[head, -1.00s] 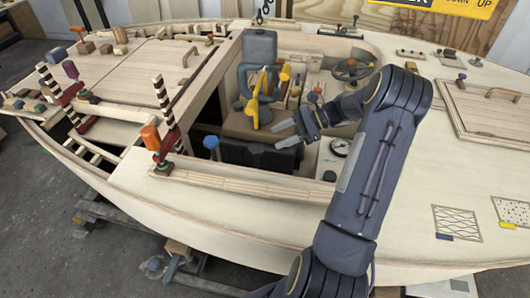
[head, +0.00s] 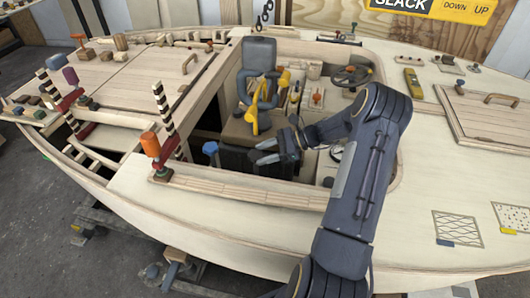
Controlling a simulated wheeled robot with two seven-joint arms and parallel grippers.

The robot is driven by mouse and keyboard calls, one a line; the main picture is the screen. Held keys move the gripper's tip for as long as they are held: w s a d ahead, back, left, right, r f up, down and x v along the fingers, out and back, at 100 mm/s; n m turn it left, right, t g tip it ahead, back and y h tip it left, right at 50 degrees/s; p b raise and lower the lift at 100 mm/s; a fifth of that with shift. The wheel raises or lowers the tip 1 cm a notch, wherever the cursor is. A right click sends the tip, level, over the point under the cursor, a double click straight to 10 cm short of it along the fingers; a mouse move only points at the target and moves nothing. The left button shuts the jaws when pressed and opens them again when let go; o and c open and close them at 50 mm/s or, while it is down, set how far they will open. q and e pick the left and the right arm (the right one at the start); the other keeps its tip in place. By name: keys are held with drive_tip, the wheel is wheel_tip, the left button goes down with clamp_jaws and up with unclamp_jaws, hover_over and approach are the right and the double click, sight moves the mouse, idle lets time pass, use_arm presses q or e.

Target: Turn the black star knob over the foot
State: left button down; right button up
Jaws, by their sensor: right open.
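A small dark knob-like piece (head: 328,182) shows at the cockpit's near edge, just left of my right forearm. It is too small to tell whether it is the black star knob, and I cannot make out a foot under it. My right gripper (head: 257,153) is open and empty, with its fingers pointing left. In the picture its fingers lie over the near side of the cockpit, in front of a black box (head: 238,161) below the seat. A blue knob (head: 210,148) stands left of the fingers, apart from them. My left gripper is not in view.
The seat (head: 258,62) carries a blue and yellow clamp-like tool (head: 256,105). An orange-topped clamp (head: 150,145) and striped posts stand to the left. A steering wheel (head: 352,75) and a yellow level (head: 412,81) are at the back right.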

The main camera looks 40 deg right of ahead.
clamp_jaws()
